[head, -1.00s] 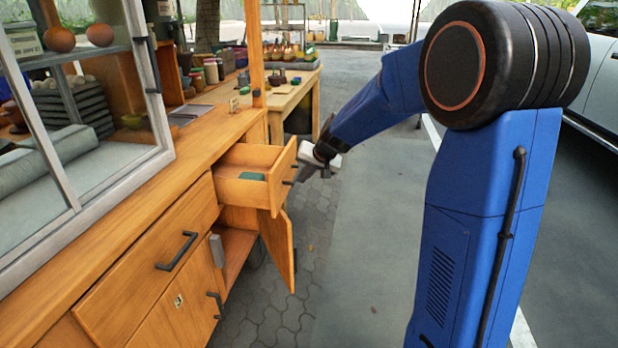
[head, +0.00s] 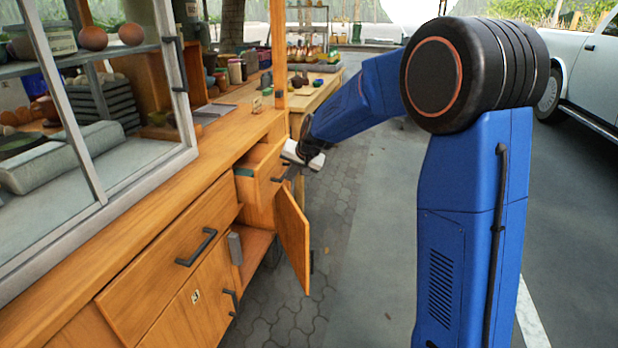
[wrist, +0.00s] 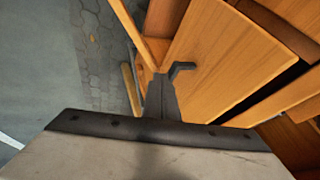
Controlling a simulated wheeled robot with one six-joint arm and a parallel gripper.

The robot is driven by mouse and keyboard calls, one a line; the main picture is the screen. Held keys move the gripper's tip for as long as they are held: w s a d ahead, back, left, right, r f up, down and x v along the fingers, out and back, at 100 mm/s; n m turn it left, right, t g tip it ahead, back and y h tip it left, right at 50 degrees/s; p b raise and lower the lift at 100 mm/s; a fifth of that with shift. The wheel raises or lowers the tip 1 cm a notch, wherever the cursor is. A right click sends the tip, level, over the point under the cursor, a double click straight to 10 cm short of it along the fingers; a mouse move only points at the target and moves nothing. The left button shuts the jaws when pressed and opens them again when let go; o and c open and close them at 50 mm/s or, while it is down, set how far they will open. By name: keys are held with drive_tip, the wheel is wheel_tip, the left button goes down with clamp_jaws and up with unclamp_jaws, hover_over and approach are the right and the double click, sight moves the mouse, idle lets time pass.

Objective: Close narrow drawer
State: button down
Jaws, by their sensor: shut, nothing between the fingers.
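The narrow drawer (head: 266,178) is a wooden drawer at the far end of the counter in the head view, and it stands partly open. A green item (head: 243,172) shows inside it. Its front with a dark bent handle (wrist: 182,68) fills the upper middle of the wrist view. My gripper (head: 288,176) is shut and empty, at the drawer's front beside the handle. In the wrist view its dark fingers (wrist: 160,92) point at the drawer front near the handle; I cannot tell whether they touch it.
A small cabinet door (head: 293,235) hangs open below the drawer. A wide drawer (head: 150,275) with a dark handle is nearer. A glass display case (head: 110,130) stands on the counter (head: 215,150). The pavement (head: 365,250) to the right is clear. A car (head: 585,80) stands at far right.

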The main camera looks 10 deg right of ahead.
sight(271, 166)
drive_tip(key=w+a, duration=0.1)
drive_tip(key=a, duration=0.1)
drive_tip(key=w+a, duration=0.1)
drive_tip(key=a, duration=0.1)
drive_tip(key=w+a, duration=0.2)
drive_tip(key=shift+a, duration=0.5)
drive_tip(key=shift+w+a+r, duration=0.1)
drive_tip(key=shift+r, duration=0.05)
